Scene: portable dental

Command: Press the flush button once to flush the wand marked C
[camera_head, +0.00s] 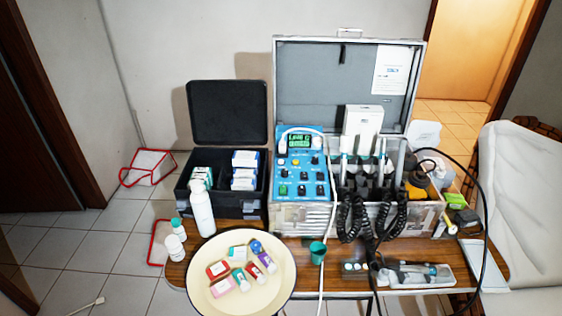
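A blue control panel (307,174) stands upright in the left part of an open silver case on the table. Its lit green display (299,140) shows text that seems to read "LINE C", with a smaller line below. Several coloured knobs and buttons cover the panel, including a green one (283,190) at lower left. Their labels are too small to read, so I cannot tell which is the flush button. Several wands (345,145) stand in holders right of the panel, with black coiled hoses below. I cannot make out the C mark. Neither gripper is in view.
A cream round tray (208,302) with several small coloured items sits in front left. A white bottle (202,211) and green cup (318,252) stand near the panel. An open black box (221,215) is at left. A metal tray (440,277) lies front right.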

